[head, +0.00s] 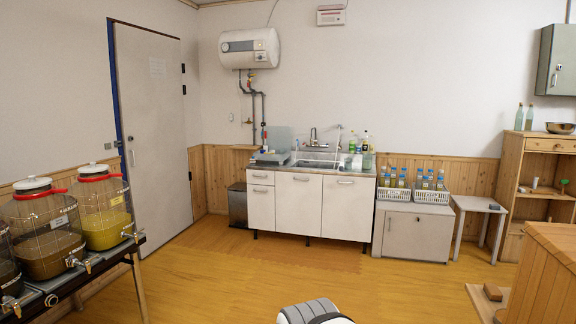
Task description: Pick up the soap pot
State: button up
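I cannot pick out a soap pot for certain. Several small bottles (366,158) stand at the right end of the sink counter (345,172), one of them with green in it. They are too small to tell whether one is the soap pot. A white rounded part of my own body shows at the bottom edge. My gripper is not in view.
Large tapped jars (103,208) with white lids stand on a dark table at left. White baskets (432,195) of bottles sit on a low cabinet (412,232). A stool (478,205), wooden shelves (544,150) and a wooden block are at right. The middle floor (245,275) is clear.

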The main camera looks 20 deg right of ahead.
aim_at(347, 161)
jog(key=z, duration=0.3)
jog(key=i, duration=0.7)
jog(key=z, duration=0.7)
jog(key=i, duration=1.6)
jog(key=z, duration=0.7)
jog(key=i, duration=1.6)
jog(key=u, duration=0.3)
jog(key=i, duration=1.55)
jog(key=u, duration=0.7)
jog(key=i, duration=1.25)
jog(key=u, duration=0.45)
jog(key=k, duration=0.95)
jog(key=u, duration=0.15)
jog(key=i, duration=0.7)
jog(key=z, duration=0.05)
